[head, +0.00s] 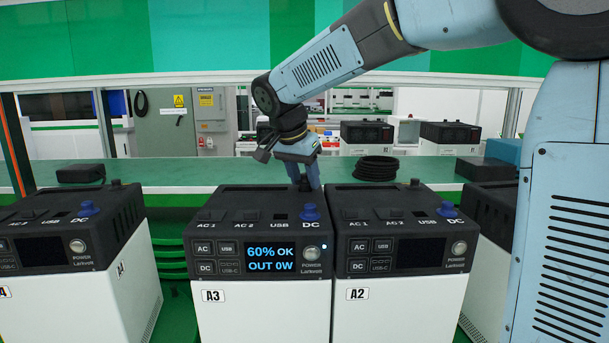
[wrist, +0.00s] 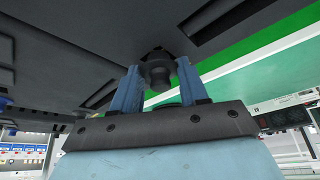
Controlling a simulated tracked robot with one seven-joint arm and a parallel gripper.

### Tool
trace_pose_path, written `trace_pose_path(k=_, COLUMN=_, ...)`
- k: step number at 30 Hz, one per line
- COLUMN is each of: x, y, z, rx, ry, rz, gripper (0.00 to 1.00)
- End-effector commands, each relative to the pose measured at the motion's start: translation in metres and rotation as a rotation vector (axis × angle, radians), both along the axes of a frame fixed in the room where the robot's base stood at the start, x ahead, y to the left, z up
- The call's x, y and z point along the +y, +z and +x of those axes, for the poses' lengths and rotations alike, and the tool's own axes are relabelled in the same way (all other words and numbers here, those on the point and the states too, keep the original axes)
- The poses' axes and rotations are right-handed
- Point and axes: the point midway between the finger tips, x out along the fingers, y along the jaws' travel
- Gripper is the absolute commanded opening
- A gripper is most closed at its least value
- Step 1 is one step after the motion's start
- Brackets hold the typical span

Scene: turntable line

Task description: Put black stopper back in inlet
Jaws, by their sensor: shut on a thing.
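The black stopper (wrist: 157,73) is between the two blue fingers of my gripper (wrist: 160,85) in the wrist view. My gripper is shut on it. In the head view my gripper (head: 304,178) points down at the back right top edge of power unit A3 (head: 262,302), and the stopper (head: 305,185) shows as a small dark shape there. A dark opening, seemingly the inlet (wrist: 157,54), shows right at the stopper's end in the wrist view. I cannot tell whether the stopper is inside it or just touching. A3's screen reads "60% OK, OUT 0W".
Unit A2 (head: 400,308) stands close to A3's right, and another unit (head: 85,290) stands to the left. Blue caps sit by the DC labels, one on A3 (head: 310,212). Behind is a green bench (head: 215,172) with a coiled black cable (head: 376,168).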

Motion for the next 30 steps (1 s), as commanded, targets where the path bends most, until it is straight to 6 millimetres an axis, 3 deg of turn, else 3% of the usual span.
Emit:
trace_pose_path(k=4, x=0.000, y=-0.002, z=0.000, rx=0.001, ry=0.000, rz=-0.001, gripper=0.15)
trace_pose_path(k=5, x=0.000, y=-0.002, z=0.000, rx=0.000, ry=0.000, rz=0.000, gripper=0.45)
trace_pose_path(k=14, x=0.000, y=-0.002, z=0.000, rx=0.000, ry=0.000, rz=0.000, gripper=0.73)
trace_pose_path(k=23, x=0.001, y=0.000, z=-0.001, rx=-0.001, ry=0.000, rz=0.001, gripper=0.73)
trace_pose_path(k=30, x=0.008, y=0.028, z=-0.010, rx=-0.002, ry=0.000, rz=0.003, gripper=0.73)
